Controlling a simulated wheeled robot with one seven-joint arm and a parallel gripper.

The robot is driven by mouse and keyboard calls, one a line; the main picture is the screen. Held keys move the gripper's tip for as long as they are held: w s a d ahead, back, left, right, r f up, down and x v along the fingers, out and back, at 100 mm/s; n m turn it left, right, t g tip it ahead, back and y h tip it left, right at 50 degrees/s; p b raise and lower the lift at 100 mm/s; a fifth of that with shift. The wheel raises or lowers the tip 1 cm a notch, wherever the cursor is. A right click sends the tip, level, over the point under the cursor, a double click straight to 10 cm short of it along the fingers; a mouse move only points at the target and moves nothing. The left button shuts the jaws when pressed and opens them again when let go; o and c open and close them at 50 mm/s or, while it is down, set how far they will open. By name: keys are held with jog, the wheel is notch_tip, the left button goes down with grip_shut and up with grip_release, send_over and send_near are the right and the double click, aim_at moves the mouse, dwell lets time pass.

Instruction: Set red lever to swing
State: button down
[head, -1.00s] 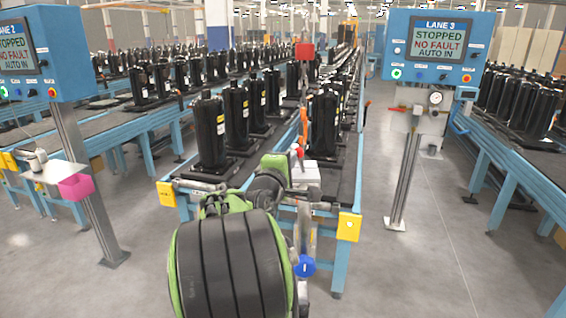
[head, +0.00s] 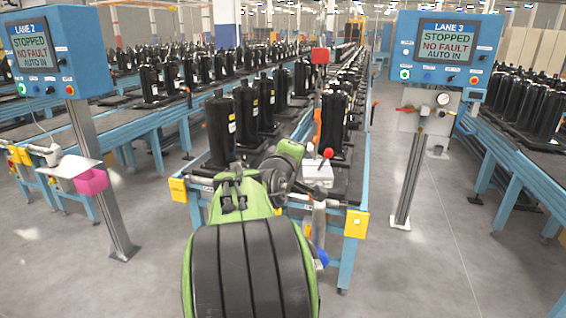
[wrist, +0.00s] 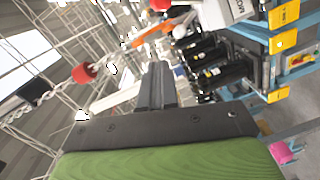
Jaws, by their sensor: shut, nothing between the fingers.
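The red lever (head: 327,153) has a round red knob on a short stem. It stands on a white box (head: 317,174) at the near end of the middle lane, and its stem tilts to the right in the head view. In the wrist view a piece of red shows at the top edge, beside the white box (wrist: 216,13), whose printed lettering is cut off. My gripper (wrist: 159,72) is shut and empty in the wrist view, apart from the box. In the head view my arm hides most of the gripper, just left of the box.
Black compressors (head: 221,128) stand in rows on the blue-framed middle lane. Yellow boxes (head: 356,223) mark its near corners. A red block (head: 320,56) hangs above the lane. The lane 2 panel (head: 58,55) and lane 3 panel (head: 445,50) flank it.

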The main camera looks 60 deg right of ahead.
jog(key=s+a, duration=0.1)
jog(key=a, duration=0.6)
jog(key=shift+s+a+r+b, duration=0.3)
jog(key=shift+r+b, duration=0.15)
